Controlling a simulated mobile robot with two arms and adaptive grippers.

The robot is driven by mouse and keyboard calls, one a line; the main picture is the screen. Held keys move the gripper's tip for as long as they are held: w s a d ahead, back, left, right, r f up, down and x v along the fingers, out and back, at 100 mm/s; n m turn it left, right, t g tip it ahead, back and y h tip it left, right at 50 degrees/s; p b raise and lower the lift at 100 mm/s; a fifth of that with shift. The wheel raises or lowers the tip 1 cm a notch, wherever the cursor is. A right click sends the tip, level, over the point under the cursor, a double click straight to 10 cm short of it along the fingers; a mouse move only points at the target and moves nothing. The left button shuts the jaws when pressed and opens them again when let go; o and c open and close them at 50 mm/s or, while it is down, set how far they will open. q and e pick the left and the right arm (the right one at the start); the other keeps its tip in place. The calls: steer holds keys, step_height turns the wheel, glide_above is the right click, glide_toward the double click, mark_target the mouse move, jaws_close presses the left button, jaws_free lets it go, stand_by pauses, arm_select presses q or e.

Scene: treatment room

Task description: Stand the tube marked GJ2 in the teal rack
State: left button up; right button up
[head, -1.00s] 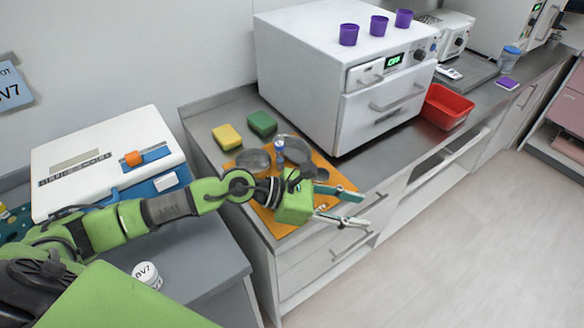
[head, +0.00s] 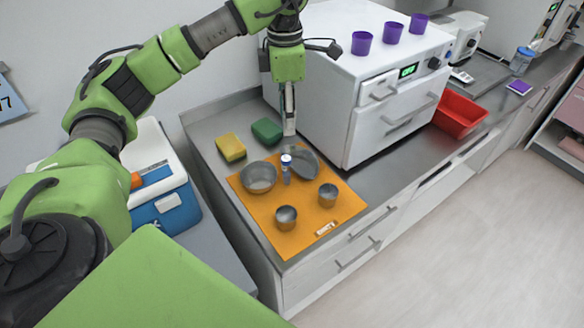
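A small tube with a white and blue cap (head: 286,163) stands among metal bowls on the orange mat. Its marking is too small to read, so I cannot tell whether it is GJ2. My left gripper (head: 289,134) points down just above and behind the tube's cap, seemingly apart from it. Its fingers show nearly edge-on, so their opening is unclear. No teal rack shows now; my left arm covers much of the left side. My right gripper is not in view.
The orange mat (head: 267,218) also bears small metal cups (head: 328,195) and a white label (head: 326,229). Yellow (head: 231,148) and green (head: 267,131) sponges lie behind it. A white oven (head: 345,110) stands close right of my gripper. A blue-and-white cooler (head: 165,212) is at left.

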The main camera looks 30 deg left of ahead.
arm_select(q)
steer(key=p, duration=0.2)
glide_above(286, 158)
steer(key=f, duration=0.8)
steer(key=shift+w, duration=0.2)
steer(key=f+p, duration=0.2)
steer(key=f, duration=0.1)
steer(key=f+p, duration=0.1)
steer(key=shift+s+f, duration=0.3)
steer(key=shift+s, duration=0.05)
steer(key=shift+w+f, duration=0.1)
steer(key=shift+f, duration=0.35)
steer(key=c, duration=1)
steer(key=shift+c, duration=0.2)
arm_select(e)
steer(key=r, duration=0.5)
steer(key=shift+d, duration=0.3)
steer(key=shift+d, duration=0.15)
